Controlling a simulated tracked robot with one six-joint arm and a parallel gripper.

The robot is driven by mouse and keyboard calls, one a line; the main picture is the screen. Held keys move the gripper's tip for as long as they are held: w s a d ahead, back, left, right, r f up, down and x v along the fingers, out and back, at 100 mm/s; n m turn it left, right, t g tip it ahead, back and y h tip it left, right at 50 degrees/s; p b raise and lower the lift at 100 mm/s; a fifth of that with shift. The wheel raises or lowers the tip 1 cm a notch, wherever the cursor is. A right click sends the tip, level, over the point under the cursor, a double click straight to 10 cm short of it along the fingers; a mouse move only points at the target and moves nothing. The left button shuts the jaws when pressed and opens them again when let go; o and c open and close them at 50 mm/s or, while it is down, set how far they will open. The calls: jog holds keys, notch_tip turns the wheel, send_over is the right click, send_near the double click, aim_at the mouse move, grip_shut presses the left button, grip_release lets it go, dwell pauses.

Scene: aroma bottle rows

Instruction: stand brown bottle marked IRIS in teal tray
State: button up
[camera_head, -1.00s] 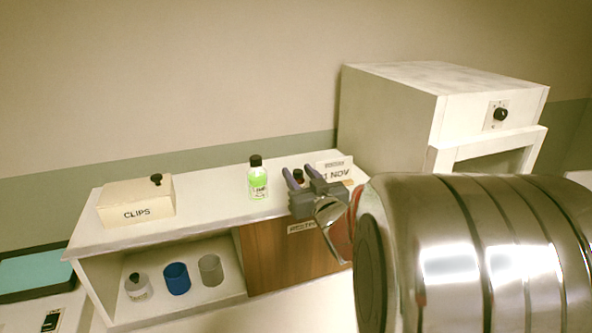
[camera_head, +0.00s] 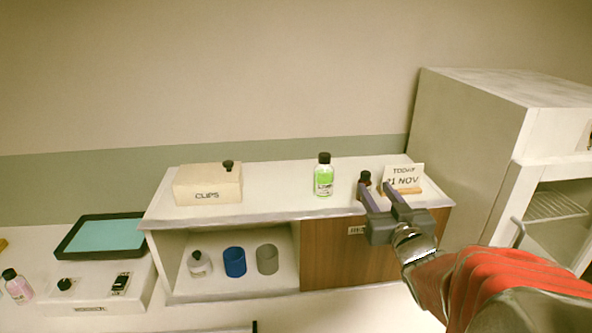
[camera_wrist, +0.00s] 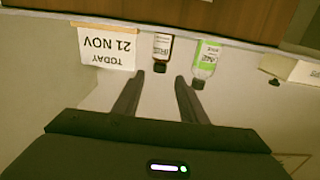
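The small brown bottle (camera_head: 365,179) with a dark cap stands at the right of the white cabinet top, partly hidden by my finger. In the wrist view, the brown bottle (camera_wrist: 162,50) appears upside down with a pale label too small to read surely. My gripper (camera_head: 375,187) is open and empty in front of the bottle. In the wrist view, my fingertips (camera_wrist: 159,77) are apart, with the bottle beyond the gap and not between them. The teal tray (camera_head: 105,236), with a black rim, lies empty at the left on a lower white unit.
A green bottle (camera_head: 323,176) stands left of the brown one; a date sign (camera_head: 403,177) stands close on its right. A clips box (camera_head: 208,187) sits farther left. Cups are on the shelf below. A white oven-like cabinet (camera_head: 470,140) rises at the right.

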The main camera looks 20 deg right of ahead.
dwell(0.3)
jog(key=s+a+f+n+g+y, duration=0.1)
jog(key=s+a+f+g, duration=0.3)
jog(key=a, duration=0.8)
jog(key=s+a+f+n+g+y, duration=0.1)
jog(key=s+a+f+g+y, duration=0.2)
jog(key=s+a+g, duration=0.4)
jog(key=s+a+f, duration=0.1)
jog(key=s+a, duration=0.5)
jog(key=shift+n+g, duration=0.4)
